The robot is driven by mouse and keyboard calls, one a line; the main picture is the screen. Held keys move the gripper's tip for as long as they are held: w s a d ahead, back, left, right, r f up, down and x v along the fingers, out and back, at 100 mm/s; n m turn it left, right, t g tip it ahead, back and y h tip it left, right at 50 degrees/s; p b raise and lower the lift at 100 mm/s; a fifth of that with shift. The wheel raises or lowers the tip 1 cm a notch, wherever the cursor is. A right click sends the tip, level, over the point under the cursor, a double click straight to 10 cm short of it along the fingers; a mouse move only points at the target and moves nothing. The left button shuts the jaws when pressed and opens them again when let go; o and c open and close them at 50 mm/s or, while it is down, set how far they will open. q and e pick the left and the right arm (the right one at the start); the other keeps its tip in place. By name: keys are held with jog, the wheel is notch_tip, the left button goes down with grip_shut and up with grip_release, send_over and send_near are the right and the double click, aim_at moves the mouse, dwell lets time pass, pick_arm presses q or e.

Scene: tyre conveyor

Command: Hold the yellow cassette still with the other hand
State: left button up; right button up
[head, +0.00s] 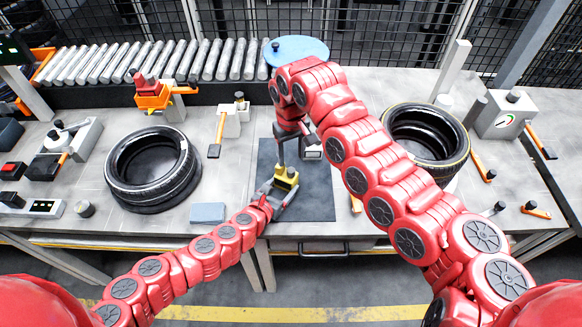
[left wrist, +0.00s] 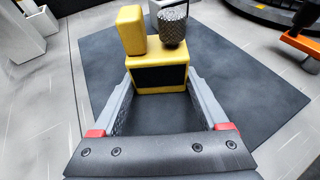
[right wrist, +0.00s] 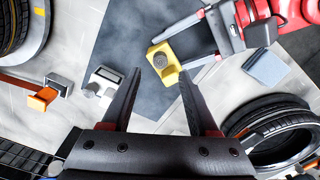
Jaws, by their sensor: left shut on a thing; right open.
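The yellow cassette (head: 288,176) is over the dark mat (head: 312,195) at the table's middle. In the left wrist view the cassette (left wrist: 160,76) shows a dark front panel, an upright yellow block and a knurled grey knob (left wrist: 172,26). My left gripper (left wrist: 160,90) is shut on it, one finger at each side. In the right wrist view the cassette (right wrist: 163,62) lies just beyond the fingertips of my right gripper (right wrist: 160,76), which is open and empty. In the head view the right gripper (head: 292,150) is above the cassette, partly hidden by its arm.
A small silver device (right wrist: 103,82) stands beside the cassette. Tyres stand at left (head: 152,165) and right (head: 428,135). A roller conveyor (head: 150,62) and blue disc (head: 296,49) are at the back. A blue-grey block (head: 207,212) lies near the front edge.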

aim_at(291, 170)
notch_tip(291, 170, down, 6)
jog(key=shift+f, duration=0.15)
grip_shut()
dwell(0.4)
